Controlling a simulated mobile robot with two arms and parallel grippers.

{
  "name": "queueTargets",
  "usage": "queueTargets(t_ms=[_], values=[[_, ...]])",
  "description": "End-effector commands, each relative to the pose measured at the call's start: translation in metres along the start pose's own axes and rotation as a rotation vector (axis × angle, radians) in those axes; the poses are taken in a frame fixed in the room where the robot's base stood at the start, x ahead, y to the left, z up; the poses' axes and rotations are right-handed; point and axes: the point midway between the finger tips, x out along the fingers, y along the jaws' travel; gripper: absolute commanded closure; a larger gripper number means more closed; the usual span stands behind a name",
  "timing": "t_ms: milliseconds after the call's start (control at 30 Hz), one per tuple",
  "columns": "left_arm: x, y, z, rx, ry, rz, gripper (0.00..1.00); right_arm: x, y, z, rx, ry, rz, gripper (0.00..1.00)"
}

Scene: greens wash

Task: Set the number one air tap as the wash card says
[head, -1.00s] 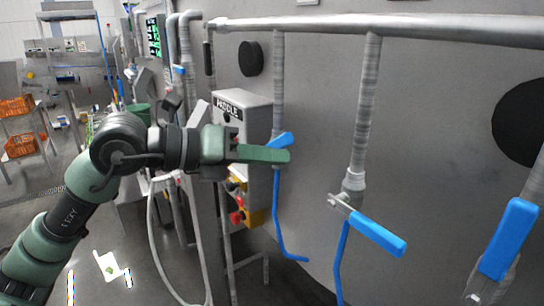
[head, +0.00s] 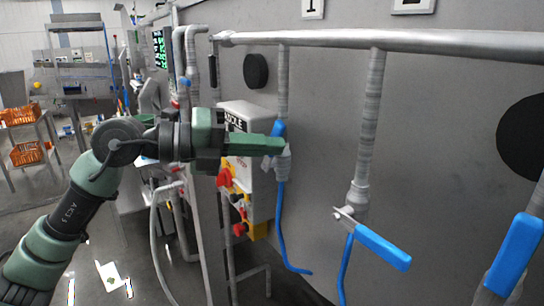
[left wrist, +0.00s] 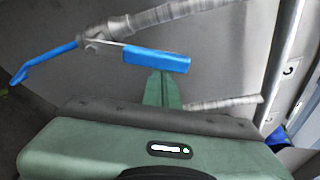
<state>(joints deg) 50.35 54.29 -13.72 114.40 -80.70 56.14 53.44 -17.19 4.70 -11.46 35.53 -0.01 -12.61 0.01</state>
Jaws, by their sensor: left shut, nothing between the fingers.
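The leftmost air tap has a blue lever (head: 278,128) on a grey vertical pipe, with a blue hose below. A plate marked 1 (head: 312,8) is on the wall above, right of this pipe. The lever stands near upright in the head view. In the left wrist view the lever (left wrist: 157,60) lies roughly along its pipe, slightly angled. My left gripper (head: 283,146) is shut and empty, its tips at the lever and hiding part of the tap; I cannot tell whether they touch. No readable wash card shows. My right gripper is not in view.
A second tap with a blue lever (head: 382,247) and a third (head: 513,255) stand to the right. A grey control box (head: 245,120) with a red knob is behind my gripper. A grey header pipe (head: 400,40) runs above. Orange crates (head: 25,154) stand far left.

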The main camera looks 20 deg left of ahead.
Motion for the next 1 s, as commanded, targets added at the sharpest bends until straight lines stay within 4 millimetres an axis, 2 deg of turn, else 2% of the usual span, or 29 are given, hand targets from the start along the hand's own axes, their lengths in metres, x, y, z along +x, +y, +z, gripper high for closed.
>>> queueTargets(t_ms=[200,500,1000], values=[[-0.006,-0.002,0.018,-0.185,-0.003,-0.063,1.00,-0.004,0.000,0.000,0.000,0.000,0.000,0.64],[-0.012,0.000,0.034,-0.372,-0.003,-0.128,1.00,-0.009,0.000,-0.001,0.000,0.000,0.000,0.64],[-0.014,0.003,0.041,-0.471,-0.002,-0.164,1.00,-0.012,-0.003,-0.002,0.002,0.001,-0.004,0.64]])
